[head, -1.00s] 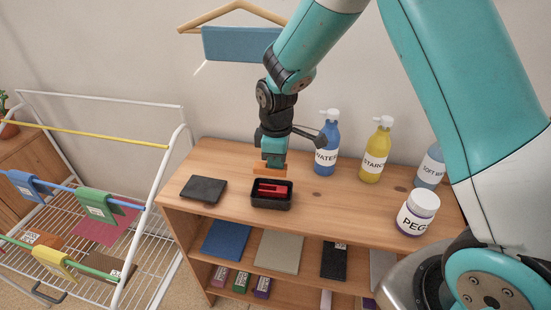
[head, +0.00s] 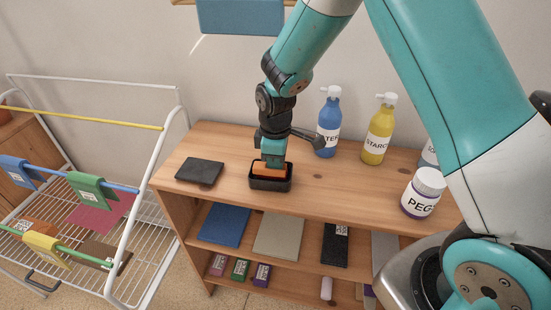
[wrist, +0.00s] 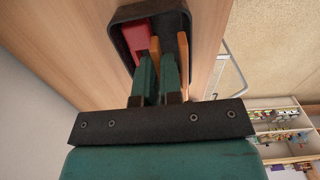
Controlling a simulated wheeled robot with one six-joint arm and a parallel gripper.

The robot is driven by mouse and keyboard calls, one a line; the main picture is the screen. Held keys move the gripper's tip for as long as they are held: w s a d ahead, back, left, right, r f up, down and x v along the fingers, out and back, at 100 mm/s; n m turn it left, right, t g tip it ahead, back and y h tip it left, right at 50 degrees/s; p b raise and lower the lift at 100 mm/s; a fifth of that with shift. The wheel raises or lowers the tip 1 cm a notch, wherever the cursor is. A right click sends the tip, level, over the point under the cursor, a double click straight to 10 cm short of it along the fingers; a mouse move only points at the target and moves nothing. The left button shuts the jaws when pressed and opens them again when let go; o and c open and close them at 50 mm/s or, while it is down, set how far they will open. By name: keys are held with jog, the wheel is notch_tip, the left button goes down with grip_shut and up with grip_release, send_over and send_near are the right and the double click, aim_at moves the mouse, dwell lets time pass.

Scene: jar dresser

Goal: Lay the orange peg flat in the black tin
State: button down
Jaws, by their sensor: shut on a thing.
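The black tin (head: 270,186) stands open on the dresser top; it also shows in the wrist view (wrist: 119,42). The red peg (wrist: 136,38) lies at its left side in the wrist view. My gripper (head: 272,165) points down over the tin. It is shut on the orange peg (head: 260,170). In the wrist view an orange strip (wrist: 155,50) sits between the green fingers, and another orange strip (wrist: 183,50) shows right of them. The peg is at or just inside the tin's rim, beside the red peg. Whether it touches the floor is hidden.
A flat black lid (head: 200,170) lies left of the tin. A blue bottle (head: 328,120), a yellow bottle (head: 379,130) and the PEGS jar (head: 423,193) stand to the right. A drying rack (head: 150,150) is at left. The top between tin and jar is clear.

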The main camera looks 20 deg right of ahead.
jog(key=shift+f, duration=0.1)
jog(key=c, duration=1.2)
grip_release()
notch_tip(320, 180, up, 7)
jog(key=p, duration=0.5)
jog(key=shift+p, duration=0.3)
